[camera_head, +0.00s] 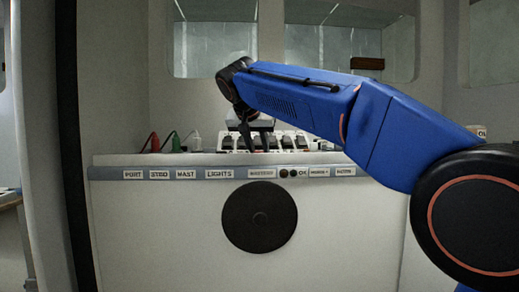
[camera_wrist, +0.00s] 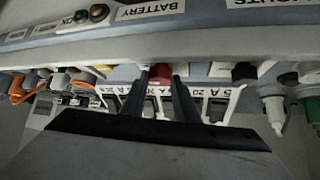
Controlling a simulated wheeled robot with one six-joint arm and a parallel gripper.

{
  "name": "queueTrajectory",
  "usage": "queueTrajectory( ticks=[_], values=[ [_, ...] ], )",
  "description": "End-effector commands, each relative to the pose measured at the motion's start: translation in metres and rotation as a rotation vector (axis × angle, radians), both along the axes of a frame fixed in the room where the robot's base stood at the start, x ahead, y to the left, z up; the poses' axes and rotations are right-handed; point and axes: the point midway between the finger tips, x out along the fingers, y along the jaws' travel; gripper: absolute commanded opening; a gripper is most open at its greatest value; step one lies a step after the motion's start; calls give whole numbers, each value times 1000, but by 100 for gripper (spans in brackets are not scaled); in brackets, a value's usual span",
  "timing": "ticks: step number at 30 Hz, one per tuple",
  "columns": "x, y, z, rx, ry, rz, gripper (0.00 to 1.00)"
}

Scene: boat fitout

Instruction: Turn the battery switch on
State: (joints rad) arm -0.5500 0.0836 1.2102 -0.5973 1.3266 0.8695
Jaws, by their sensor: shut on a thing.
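The battery switch (camera_wrist: 159,71) shows as a small red knob below the upside-down BATTERY label (camera_wrist: 148,10) in the wrist view. My gripper (camera_wrist: 160,82) has its two dark fingers on either side of the red knob, shut on it. The knob's turn position is hidden by the fingers. In the head view my gripper (camera_head: 257,146) reaches down among the breakers behind the label strip (camera_head: 220,174). The switch itself cannot be made out there.
A row of breakers (camera_head: 287,142) stands close around my gripper. Red (camera_head: 154,142), green (camera_head: 176,143) and white (camera_head: 196,142) plugs stand at the left. A black disc (camera_head: 260,217) is on the front panel. Orange cables (camera_wrist: 85,84) show in the wrist view.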

Motion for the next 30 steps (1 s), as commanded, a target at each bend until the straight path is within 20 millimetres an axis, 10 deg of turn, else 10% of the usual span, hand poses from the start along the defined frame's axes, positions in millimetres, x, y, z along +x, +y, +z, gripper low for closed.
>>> queueTrajectory(
  ticks=[21, 22, 24, 30],
  values=[
    [0, 1, -2, -1, 4, -80, 5],
    [0, 1, -2, 0, 4, -79, 30],
    [0, 1, -2, -1, 4, -78, 46],
    [0, 1, -1, 0, 3, -78, 46]
  ],
)
